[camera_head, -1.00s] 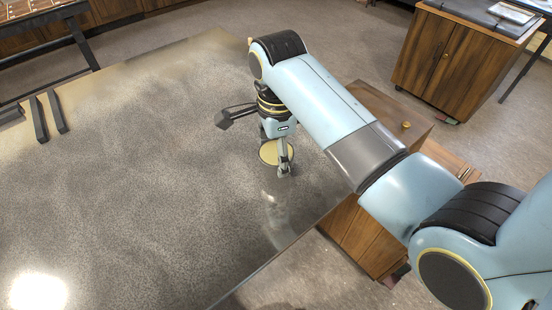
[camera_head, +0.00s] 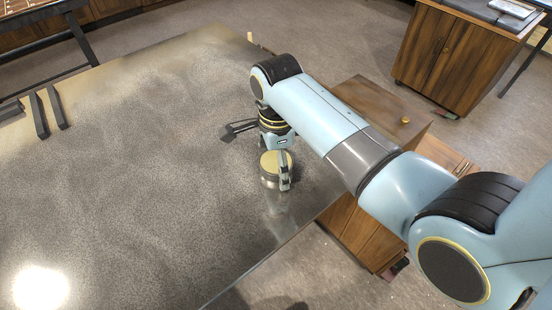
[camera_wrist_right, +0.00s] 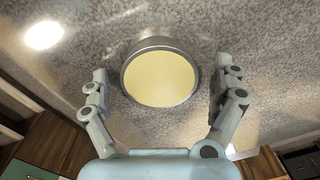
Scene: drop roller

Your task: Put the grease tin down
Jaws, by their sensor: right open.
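The grease tin (camera_head: 269,175) is a short round metal tin with a pale yellow top. It appears to stand upright on the speckled grey table (camera_head: 150,200), near its right edge. It also shows in the right wrist view (camera_wrist_right: 160,80), centred between the fingers. My right gripper (camera_wrist_right: 162,74) is open around the tin, with a visible gap on both sides. My left gripper is not in view.
Dark bars (camera_head: 40,115) lie at the table's left. A wooden cabinet (camera_head: 375,100) with a round knob stands just beyond the right edge. Another cabinet (camera_head: 455,50) is at the back right. The table's middle and front are clear.

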